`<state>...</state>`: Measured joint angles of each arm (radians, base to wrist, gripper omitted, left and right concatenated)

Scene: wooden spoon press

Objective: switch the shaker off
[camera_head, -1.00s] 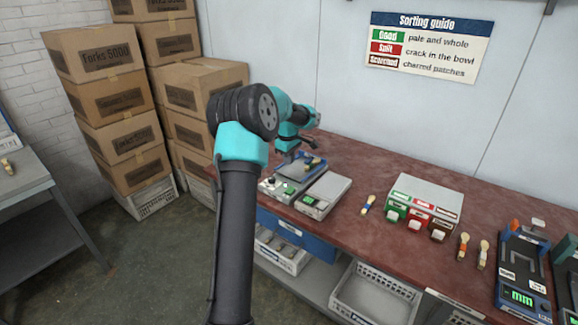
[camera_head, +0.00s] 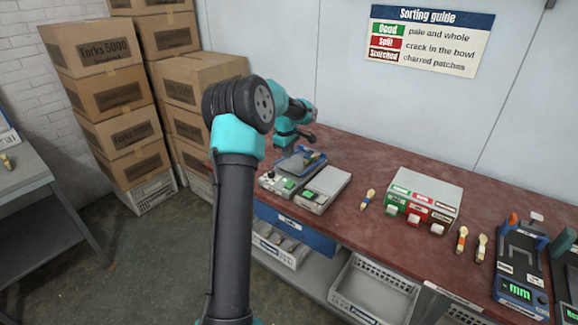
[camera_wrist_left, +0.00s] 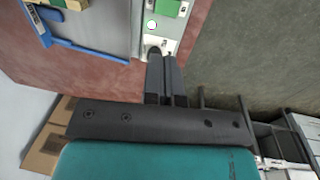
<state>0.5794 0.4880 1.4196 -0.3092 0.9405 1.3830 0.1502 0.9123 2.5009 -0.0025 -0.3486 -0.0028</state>
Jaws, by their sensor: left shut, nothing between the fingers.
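The shaker (camera_head: 272,186) stands on the red bench, with a blue tray (camera_head: 300,160) holding something small on top and a pale control panel at its front. In the left wrist view its panel (camera_wrist_left: 172,40) carries a white round button with a green rim (camera_wrist_left: 151,24) and a dark round part (camera_wrist_left: 153,50). My left gripper (camera_wrist_left: 164,58) is shut and empty, its fingertips at the panel's edge beside the dark part. I cannot tell whether they touch it. In the head view the fingertips are hard to make out. My right gripper is not in view.
A flat scale-like device (camera_head: 324,190) stands right beside the shaker. A spoon (camera_head: 367,199) lies near a white sorting box (camera_head: 424,196); two more spoons lie farther right near a blue gauge (camera_head: 520,265). Stacked cartons (camera_head: 105,75) stand left.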

